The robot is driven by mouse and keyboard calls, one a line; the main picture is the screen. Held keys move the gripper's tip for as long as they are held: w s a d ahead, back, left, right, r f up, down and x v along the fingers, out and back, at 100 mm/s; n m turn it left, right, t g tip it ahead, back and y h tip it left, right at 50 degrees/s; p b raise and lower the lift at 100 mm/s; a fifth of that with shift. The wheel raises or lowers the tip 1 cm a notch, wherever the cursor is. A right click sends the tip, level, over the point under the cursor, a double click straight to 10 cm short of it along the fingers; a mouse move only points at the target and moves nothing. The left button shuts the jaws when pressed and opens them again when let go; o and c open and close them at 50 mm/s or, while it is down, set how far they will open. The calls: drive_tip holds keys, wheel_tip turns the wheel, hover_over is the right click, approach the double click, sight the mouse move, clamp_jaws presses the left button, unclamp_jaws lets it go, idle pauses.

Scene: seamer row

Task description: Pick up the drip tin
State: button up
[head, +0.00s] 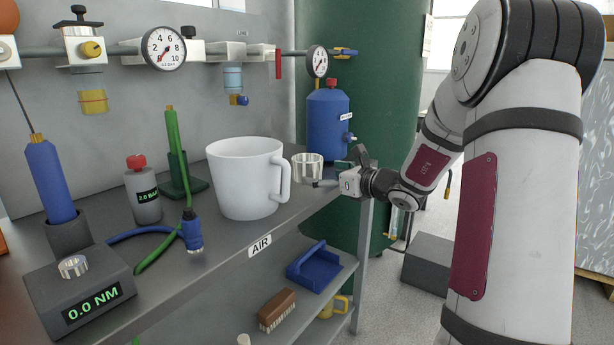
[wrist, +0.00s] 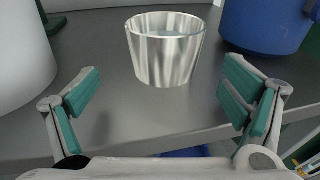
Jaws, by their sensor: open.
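The drip tin is most likely the small shiny metal cup (head: 307,168), on the shelf top near its right end. It also shows in the wrist view (wrist: 166,55), upright, with its open top showing. My gripper (head: 322,183) reaches in from the right at the shelf's front edge. In the wrist view my gripper (wrist: 165,100) has its two green-padded fingers spread wide apart. The cup stands just ahead of the fingertips, roughly centred between them. I see no contact between fingers and cup.
A large white jug (head: 244,180) stands close left of the cup. A blue canister (head: 327,125) stands close behind and right. Gauges and pipes (head: 163,48) run along the back wall. A blue hose fitting (head: 191,235) lies further left. The lower shelf holds a blue tray (head: 314,270) and a brush (head: 277,311).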

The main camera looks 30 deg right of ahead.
sight(317, 172)
drive_tip(key=shift+d+b+x, duration=0.15)
drive_tip(key=shift+b+x, duration=0.4)
drive_tip(key=shift+x, duration=0.9)
drive_tip(key=shift+d+b+x, duration=0.15)
drive_tip(key=shift+b+x, duration=0.35)
drive_tip(key=shift+x, duration=0.9)
drive_tip(key=shift+r, duration=0.1)
drive_tip(key=c, duration=1.4)
